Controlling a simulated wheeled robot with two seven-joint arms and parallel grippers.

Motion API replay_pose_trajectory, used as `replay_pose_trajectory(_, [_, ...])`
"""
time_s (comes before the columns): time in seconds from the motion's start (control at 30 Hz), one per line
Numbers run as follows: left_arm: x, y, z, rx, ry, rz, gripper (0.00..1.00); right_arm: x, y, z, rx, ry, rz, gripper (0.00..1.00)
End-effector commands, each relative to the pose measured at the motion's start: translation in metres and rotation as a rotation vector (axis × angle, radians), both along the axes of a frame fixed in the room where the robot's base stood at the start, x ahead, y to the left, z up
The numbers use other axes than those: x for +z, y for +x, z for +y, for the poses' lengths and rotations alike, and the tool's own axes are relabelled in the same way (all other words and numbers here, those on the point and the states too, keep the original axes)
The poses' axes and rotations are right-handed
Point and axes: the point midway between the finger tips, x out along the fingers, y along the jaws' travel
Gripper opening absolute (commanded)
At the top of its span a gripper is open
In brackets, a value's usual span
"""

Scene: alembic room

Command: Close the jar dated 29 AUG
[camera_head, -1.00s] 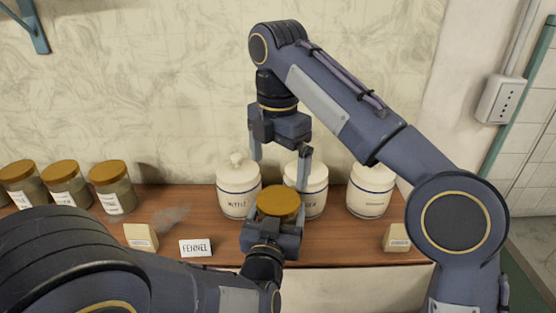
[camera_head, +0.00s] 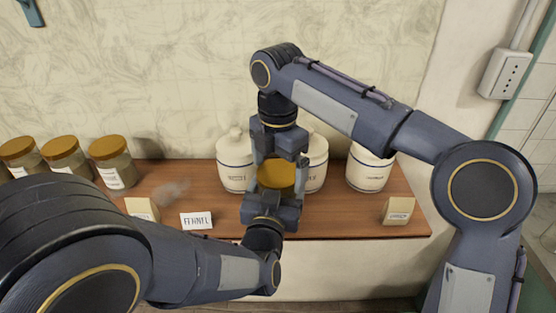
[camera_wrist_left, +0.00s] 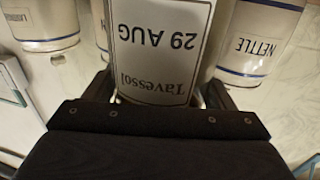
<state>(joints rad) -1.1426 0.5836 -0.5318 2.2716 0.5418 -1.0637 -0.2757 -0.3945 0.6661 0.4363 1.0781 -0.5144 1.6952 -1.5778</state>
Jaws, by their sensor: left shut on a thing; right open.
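The jar dated 29 AUG (camera_wrist_left: 155,45) shows its label upside down in the left wrist view. Its orange-brown lid (camera_head: 276,175) shows from above in the head view; whether it is screwed tight cannot be seen. My left gripper (camera_head: 270,203) is shut on the jar's body and holds it upright in front of the white canisters. My right gripper (camera_head: 280,172) points down from above, open, with one finger on each side of the lid. Whether the fingers touch the lid is unclear.
Several white canisters (camera_head: 369,169) stand behind on the wooden shelf (camera_head: 340,222). Similar lidded jars (camera_head: 112,162) stand at left. A FENNEL card (camera_head: 196,221) and small labelled blocks (camera_head: 398,210) lie near the front edge. A grey smudge (camera_head: 172,192) marks the shelf at left.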

Motion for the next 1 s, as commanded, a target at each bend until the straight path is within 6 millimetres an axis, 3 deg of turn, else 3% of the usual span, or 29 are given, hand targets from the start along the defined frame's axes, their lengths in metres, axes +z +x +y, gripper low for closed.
replay_pose_trajectory(0.13, [0.0001,0.0,-0.0001,0.0,0.0,0.0,0.14,0.0002,0.0,-0.0001,0.0,0.0,0.0,0.97])
replay_pose_trajectory(0.47, [0.0001,0.0,-0.0002,-0.001,0.0,0.0,0.14,0.0004,0.0001,-0.0001,0.0,0.0,0.0,0.54])
replay_pose_trajectory(0.8, [0.0001,-0.0002,-0.0004,-0.001,0.0,0.0,0.14,0.0003,0.0002,-0.0001,-0.28,-0.001,0.0,0.53])
replay_pose_trajectory(1.0, [0.0001,-0.0002,-0.0004,-0.001,0.0,0.0,0.14,0.0002,0.0004,-0.0002,-0.286,0.0,-0.001,0.53])
